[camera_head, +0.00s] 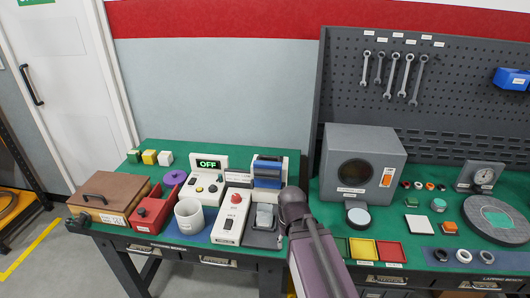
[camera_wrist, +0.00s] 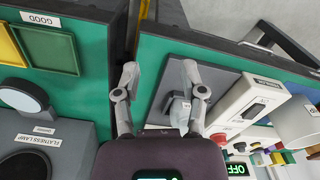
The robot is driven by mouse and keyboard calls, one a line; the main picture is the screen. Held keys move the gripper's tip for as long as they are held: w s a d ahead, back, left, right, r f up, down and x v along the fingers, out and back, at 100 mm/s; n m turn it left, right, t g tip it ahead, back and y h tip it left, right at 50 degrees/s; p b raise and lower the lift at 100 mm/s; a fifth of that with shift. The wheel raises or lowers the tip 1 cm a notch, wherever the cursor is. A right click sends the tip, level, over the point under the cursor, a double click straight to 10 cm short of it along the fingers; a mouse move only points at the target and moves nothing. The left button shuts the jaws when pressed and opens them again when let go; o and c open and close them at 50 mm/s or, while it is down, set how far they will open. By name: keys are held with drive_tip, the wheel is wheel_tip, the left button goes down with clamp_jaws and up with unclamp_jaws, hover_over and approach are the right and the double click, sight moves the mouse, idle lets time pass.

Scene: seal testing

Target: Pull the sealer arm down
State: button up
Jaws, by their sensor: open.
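A white unit with a thick blue bar (camera_head: 268,172) stands at the back of the left bench; I cannot tell for certain whether this bar is the sealer arm. In the wrist view the plate (camera_wrist: 210,75) and pouch-like piece (camera_wrist: 180,110) show beside and under the right finger. My gripper (camera_wrist: 160,72) is open, with nothing held, its fingers spread over the bench. In the head view it is mostly hidden by my arm, right of the plate.
A white box with a red button (camera_head: 232,216), a white cup (camera_head: 189,215), a red bin (camera_head: 152,210) and an OFF display (camera_head: 208,163) stand to the left. A dark grey chamber (camera_head: 362,150) and yellow tray (camera_head: 362,248) stand on the right bench. A gap separates the benches.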

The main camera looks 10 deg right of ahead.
drive_tip(key=shift+a, duration=0.1)
drive_tip(key=w+r+n+g+p, duration=0.1)
drive_tip(key=w+r+n+p, duration=1.3)
drive_tip(key=w+r+p, duration=1.4)
drive_tip(key=shift+w+a+n, duration=0.2)
drive_tip(key=shift+w+n, duration=0.2)
drive_tip(key=shift+w, duration=0.85)
drive_tip(key=shift+f, duration=0.2)
drive_tip(key=f+b, duration=0.9)
drive_tip(key=s+f+b, duration=0.1)
drive_tip(key=f+b, duration=0.3)
drive_tip(key=shift+s+a+f+b, duration=0.1)
drive_tip(key=shift+a+f+b, duration=0.1)
drive_tip(key=shift+b, duration=0.2)
clamp_jaws()
